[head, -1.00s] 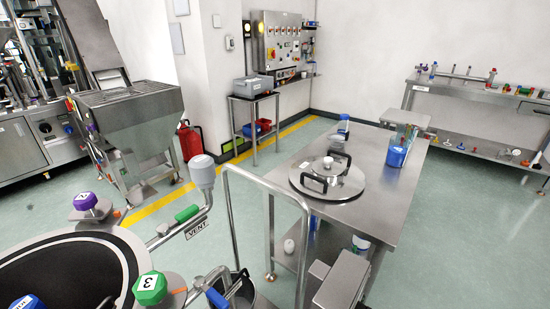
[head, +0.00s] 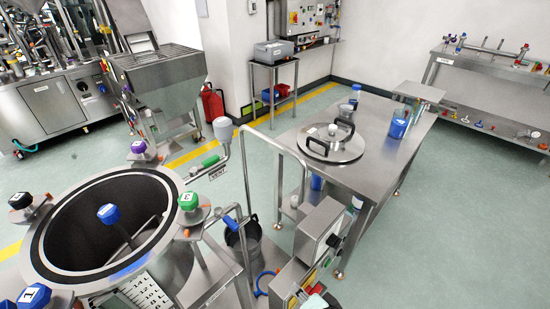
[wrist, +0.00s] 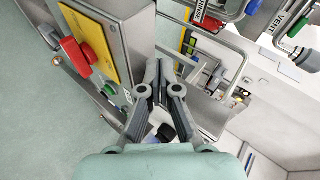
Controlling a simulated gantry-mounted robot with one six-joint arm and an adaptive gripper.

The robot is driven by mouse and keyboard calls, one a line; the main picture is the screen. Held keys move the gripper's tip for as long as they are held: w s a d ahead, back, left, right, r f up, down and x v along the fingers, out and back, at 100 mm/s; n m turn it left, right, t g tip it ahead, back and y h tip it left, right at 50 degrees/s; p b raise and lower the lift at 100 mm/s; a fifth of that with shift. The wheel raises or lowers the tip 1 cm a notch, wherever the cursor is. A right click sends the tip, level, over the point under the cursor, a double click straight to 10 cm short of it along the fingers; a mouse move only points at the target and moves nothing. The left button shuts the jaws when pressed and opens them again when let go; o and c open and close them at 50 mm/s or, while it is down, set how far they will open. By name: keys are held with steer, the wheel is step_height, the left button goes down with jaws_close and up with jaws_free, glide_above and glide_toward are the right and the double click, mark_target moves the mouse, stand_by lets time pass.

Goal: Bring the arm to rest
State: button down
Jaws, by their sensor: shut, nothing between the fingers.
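My gripper (wrist: 160,75) is in the wrist view, with its fingers drawn together and nothing held between them. Whether the fingers touch the box cannot be told. In the head view my gripper cannot be made out clearly.
An open round vessel (head: 66,259) with coloured knobs stands at the lower left. A steel control box (head: 322,226) is at the lower middle. A steel table (head: 372,172) bears a round lid (head: 333,150). Green floor (head: 440,230) is clear at the right.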

steer(key=s+a+r+n+t+h+p, duration=0.1)
steer(key=s+a+r+n+h+p, duration=0.15)
steer(key=r, duration=0.45)
steer(key=s+a+r+n+t+h+p, duration=0.15)
steer(key=r+n, duration=0.25)
steer(key=r, duration=0.4)
steer(key=s+a+r+n+t+h+p, duration=0.1)
steer(key=s+a+r+n, duration=0.15)
steer(key=r, duration=0.45)
step_height(320, 180, up, 37)
steer(key=p, duration=3.7)
steer(key=shift+d+r+p, duration=0.15)
steer(key=shift+d+p, duration=0.05)
steer(key=shift+p, duration=0.1)
